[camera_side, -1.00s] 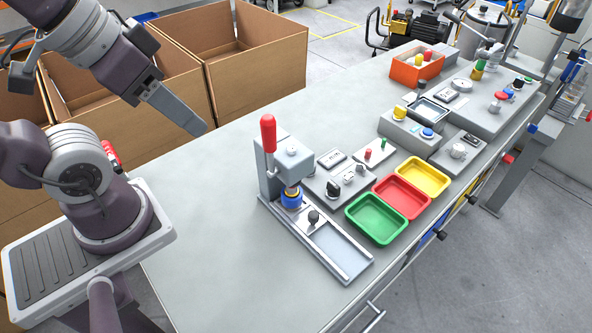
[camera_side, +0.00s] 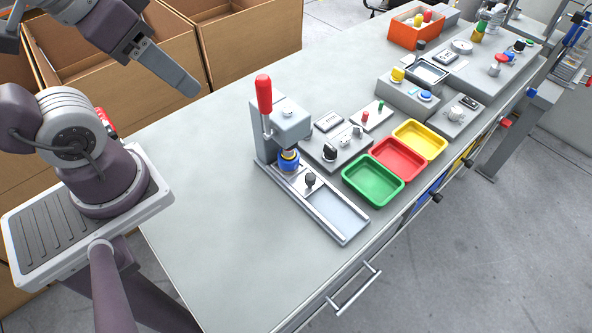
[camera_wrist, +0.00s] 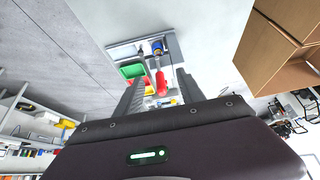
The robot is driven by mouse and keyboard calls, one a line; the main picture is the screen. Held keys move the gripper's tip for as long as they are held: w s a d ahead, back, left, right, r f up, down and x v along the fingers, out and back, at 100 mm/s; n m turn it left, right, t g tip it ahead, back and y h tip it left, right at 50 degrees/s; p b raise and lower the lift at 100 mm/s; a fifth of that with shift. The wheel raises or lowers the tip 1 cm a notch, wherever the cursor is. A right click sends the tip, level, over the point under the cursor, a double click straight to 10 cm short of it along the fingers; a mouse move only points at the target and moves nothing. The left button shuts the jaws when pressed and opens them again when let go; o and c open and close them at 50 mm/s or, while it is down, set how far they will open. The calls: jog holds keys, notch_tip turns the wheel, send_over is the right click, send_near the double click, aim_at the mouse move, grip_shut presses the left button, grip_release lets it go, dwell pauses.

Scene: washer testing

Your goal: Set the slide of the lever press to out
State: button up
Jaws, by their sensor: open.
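The lever press (camera_side: 290,127) stands on the grey workbench, its red-handled lever (camera_side: 264,95) pointing up. A blue ring-shaped piece (camera_side: 289,161) sits under the press head. The slide's black knob (camera_side: 310,180) is close in front of the head, so the slide looks pushed in. The front of its rail (camera_side: 343,216) is a bare, pale channel. My gripper (camera_side: 190,88) is high above the bench, left of the press and apart from it. In the wrist view my gripper (camera_wrist: 158,90) has its fingers apart and empty, with the red lever (camera_wrist: 161,82) seen far between them.
Green (camera_side: 372,181), red (camera_side: 397,158) and yellow (camera_side: 420,139) trays lie right of the press. A grey control box (camera_side: 335,150) stands close behind it. Cardboard boxes (camera_side: 250,40) stand beyond the bench's left side. The bench left of the press is clear.

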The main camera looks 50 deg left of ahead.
jog(key=shift+w, duration=0.1)
dwell(0.3)
jog(key=m+g+y, duration=0.2)
jog(key=m+g, duration=0.4)
jog(key=m, duration=0.1)
send_over(311, 176)
jog(key=s, duration=0.2)
notch_tip(311, 176, down, 10)
jog(key=f+g, duration=0.1)
jog(key=f, duration=0.5)
jog(key=w+f+m+g, duration=0.1)
jog(key=f, duration=0.6)
jog(key=w+f+m+y, duration=0.1)
jog(key=f, duration=0.6)
jog(key=shift+d+f+g, duration=0.1)
jog(key=shift+f+g, duration=0.15)
jog(key=shift+g, duration=0.15)
jog(key=shift+f, duration=0.3)
grip_shut()
